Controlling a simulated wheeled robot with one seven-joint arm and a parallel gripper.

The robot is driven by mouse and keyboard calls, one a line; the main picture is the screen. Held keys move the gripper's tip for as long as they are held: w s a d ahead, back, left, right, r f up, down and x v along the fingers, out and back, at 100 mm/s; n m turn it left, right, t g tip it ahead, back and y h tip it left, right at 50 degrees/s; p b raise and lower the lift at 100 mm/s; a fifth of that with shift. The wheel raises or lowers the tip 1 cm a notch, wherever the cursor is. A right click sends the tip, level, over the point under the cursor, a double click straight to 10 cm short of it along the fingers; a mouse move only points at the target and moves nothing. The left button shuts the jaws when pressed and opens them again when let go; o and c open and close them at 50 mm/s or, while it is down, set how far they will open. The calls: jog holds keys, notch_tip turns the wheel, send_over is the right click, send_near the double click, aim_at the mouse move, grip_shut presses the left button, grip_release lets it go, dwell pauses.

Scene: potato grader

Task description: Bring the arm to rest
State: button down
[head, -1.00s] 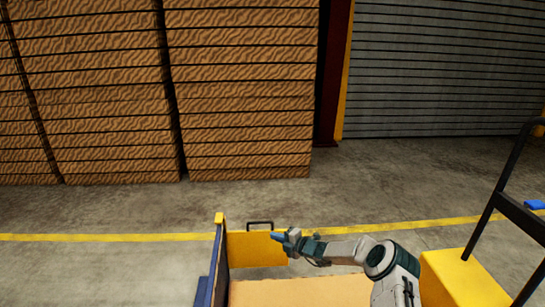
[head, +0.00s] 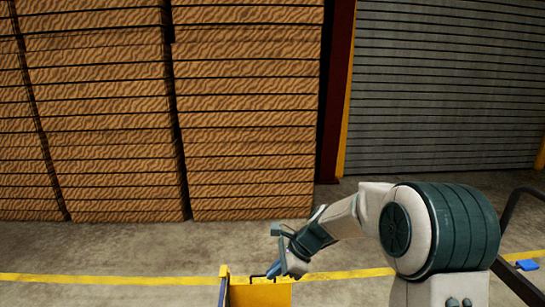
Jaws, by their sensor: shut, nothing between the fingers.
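My arm (head: 430,230) rises at the lower right and bends over to the left. My gripper (head: 274,271) is at its far end, pointing down and left, just above the yellow end panel (head: 262,294) of a cart or bin. It is shut, and nothing shows in it. Whether it touches the panel or its dark handle, I cannot tell.
Tall stacks of wooden crates (head: 250,120) stand at the back left. A grey roller shutter (head: 450,90) fills the back right, beside a dark red post (head: 335,95). A yellow floor line (head: 110,279) crosses the concrete. A black rail and a small blue object (head: 527,265) are at the right.

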jog(key=s+d+r+n+h+p, duration=0.2)
jog(key=s+d+r+n+p, duration=0.2)
jog(key=s, duration=0.4)
jog(key=s+d+r+n+t+h+p, duration=0.1)
jog(key=s+d+r+n+p, duration=0.3)
jog(key=s+r, duration=0.5)
jog(key=s+d+r+n+h+p, duration=0.4)
jog(key=s+d+r+n, duration=0.2)
jog(key=s+r+n, duration=0.1)
jog(key=shift+s+d+n, duration=0.25)
jog(key=shift+s+n, duration=0.25)
jog(key=shift+s, duration=0.75)
